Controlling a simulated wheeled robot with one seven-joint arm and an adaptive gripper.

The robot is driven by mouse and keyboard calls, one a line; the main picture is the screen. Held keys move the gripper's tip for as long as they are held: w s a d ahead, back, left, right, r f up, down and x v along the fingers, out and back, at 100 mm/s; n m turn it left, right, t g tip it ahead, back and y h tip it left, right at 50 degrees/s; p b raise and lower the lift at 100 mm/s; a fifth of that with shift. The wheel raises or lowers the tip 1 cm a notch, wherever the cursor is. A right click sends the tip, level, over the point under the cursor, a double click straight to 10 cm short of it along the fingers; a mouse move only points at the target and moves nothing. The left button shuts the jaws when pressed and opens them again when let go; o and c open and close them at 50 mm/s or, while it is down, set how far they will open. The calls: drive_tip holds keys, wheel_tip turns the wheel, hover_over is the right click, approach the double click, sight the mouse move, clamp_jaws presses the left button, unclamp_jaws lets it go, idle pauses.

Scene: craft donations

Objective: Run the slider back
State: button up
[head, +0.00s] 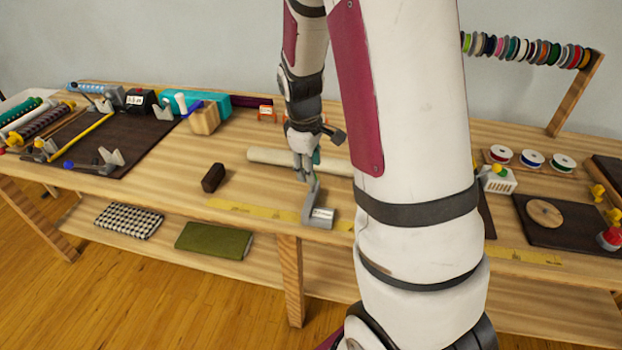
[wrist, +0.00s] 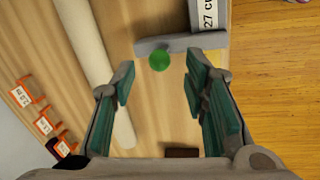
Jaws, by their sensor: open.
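A grey block with a white label (head: 321,215) stands near the table's front edge, on a yellow measuring strip (head: 262,212). A grey upright plate (head: 310,200) rises from it; I cannot tell for sure whether this is the slider. In the wrist view the labelled block (wrist: 208,15) has a grey bar (wrist: 178,43) and a round green knob (wrist: 159,61). My gripper (wrist: 160,75) is open, its green-padded fingers either side of the knob's line, with visible gaps. In the head view my gripper (head: 308,170) is just above the plate, partly hidden.
A pale roll (head: 270,157) lies behind my gripper. A dark brown block (head: 213,177) stands to the left. A dark board (head: 110,150) with a yellow rod is further left. Orange labelled holders (wrist: 44,124) show in the wrist view. My arm hides the table's middle right.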

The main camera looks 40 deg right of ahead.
drive_tip(key=shift+w+d+f, duration=0.1)
drive_tip(key=shift+d+f, duration=0.05)
drive_tip(key=shift+f, duration=0.7)
drive_tip(key=shift+w+d+f, duration=0.1)
drive_tip(key=shift+d+f, duration=0.1)
drive_tip(key=shift+f, duration=0.7)
drive_tip(key=shift+w+d+f, duration=0.1)
drive_tip(key=shift+d+f, duration=0.05)
drive_tip(key=shift+f, duration=0.7)
clamp_jaws()
